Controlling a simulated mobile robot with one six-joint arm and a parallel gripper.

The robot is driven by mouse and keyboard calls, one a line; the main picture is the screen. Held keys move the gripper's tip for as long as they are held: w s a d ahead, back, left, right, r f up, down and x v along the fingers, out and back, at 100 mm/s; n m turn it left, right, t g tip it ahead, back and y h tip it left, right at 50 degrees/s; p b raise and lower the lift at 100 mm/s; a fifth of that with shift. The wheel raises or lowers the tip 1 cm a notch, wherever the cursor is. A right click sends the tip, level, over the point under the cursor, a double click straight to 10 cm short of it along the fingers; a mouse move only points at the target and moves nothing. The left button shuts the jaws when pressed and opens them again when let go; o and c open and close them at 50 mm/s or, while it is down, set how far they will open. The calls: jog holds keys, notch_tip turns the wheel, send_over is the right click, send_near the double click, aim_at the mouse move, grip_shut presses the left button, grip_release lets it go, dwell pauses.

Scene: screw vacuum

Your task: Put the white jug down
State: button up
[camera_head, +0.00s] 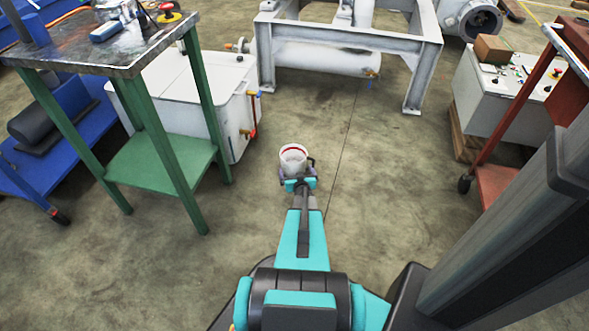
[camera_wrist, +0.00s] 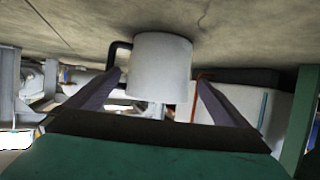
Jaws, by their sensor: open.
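The white jug (camera_head: 293,156) is upright low over the open concrete floor, its round mouth facing up with a red ring inside. The wrist view is upside down and shows the jug (camera_wrist: 162,68) between my two fingers, with its black handle at the picture's left. Its base appears to meet the floor there. My gripper (camera_head: 297,172) is open around the jug; its fingers (camera_wrist: 157,82) stand on either side with gaps showing. The jug's near lower side is hidden by my gripper in the head view.
A green-legged workbench (camera_head: 150,58) and a white tank (camera_head: 225,120) with orange-handled valves stand to the left. A grey metal frame (camera_head: 400,42) is ahead. A control box (camera_head: 490,92) and red cart (camera_head: 495,185) stand right. Floor around the jug is clear.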

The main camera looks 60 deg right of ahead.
jog(key=shift+p+v, duration=0.3)
jog(key=shift+v, duration=1.25)
